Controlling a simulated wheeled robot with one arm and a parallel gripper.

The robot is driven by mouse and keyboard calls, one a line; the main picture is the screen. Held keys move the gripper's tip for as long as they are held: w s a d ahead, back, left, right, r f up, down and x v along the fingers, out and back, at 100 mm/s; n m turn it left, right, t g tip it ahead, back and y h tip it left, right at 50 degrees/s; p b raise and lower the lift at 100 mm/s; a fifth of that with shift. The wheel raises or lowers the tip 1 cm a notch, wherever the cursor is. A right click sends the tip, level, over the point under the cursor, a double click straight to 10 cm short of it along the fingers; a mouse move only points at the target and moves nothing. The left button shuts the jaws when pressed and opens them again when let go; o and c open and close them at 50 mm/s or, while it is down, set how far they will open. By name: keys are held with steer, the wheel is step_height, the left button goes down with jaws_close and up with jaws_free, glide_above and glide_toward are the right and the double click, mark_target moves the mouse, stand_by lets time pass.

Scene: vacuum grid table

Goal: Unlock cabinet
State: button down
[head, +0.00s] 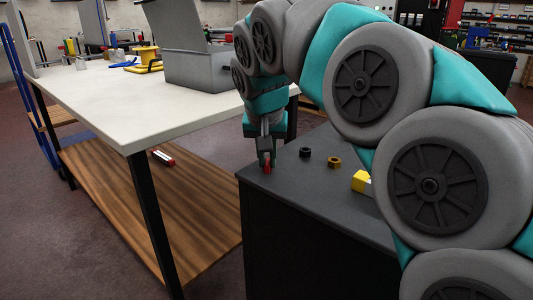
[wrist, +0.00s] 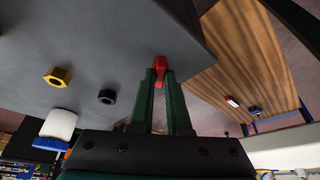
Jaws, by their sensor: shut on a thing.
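The dark grey cabinet (head: 320,215) stands beside the white-topped table. Its flat top also fills the upper left of the wrist view (wrist: 110,40). The red piece also shows at the fingertips in the head view (head: 267,168). It is at or just above the top; I cannot tell whether it touches. Its lower end is hidden, and I see no lock clearly.
The white table (head: 110,100) with a grey box (head: 200,70) stands left. A red-and-white item (head: 163,158) lies on its wooden shelf.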

steer(key=n+y+p, duration=0.1)
steer(key=n, duration=0.1)
steer(key=n+p, duration=0.1)
steer(key=n, duration=0.1)
steer(key=n+y+p, duration=0.1)
steer(key=n, duration=0.1)
steer(key=shift+d+r+y+p, duration=0.15)
steer(key=shift+r+y+p, duration=0.1)
steer(key=shift+y+p, duration=0.1)
steer(key=shift+w+d+f+n+g+y+p, duration=0.1)
steer(key=shift+n+g+y+p, duration=0.35)
steer(key=shift+n, duration=0.75)
steer(key=shift+f+n+g+y+p, duration=0.1)
steer(key=shift+n+g+y+p, duration=0.3)
steer(key=shift+n, duration=0.8)
steer(key=c, duration=0.9)
jaws_free()
steer(key=v, duration=0.7)
steer(key=shift+r, duration=0.35)
steer(key=shift+s, duration=0.3)
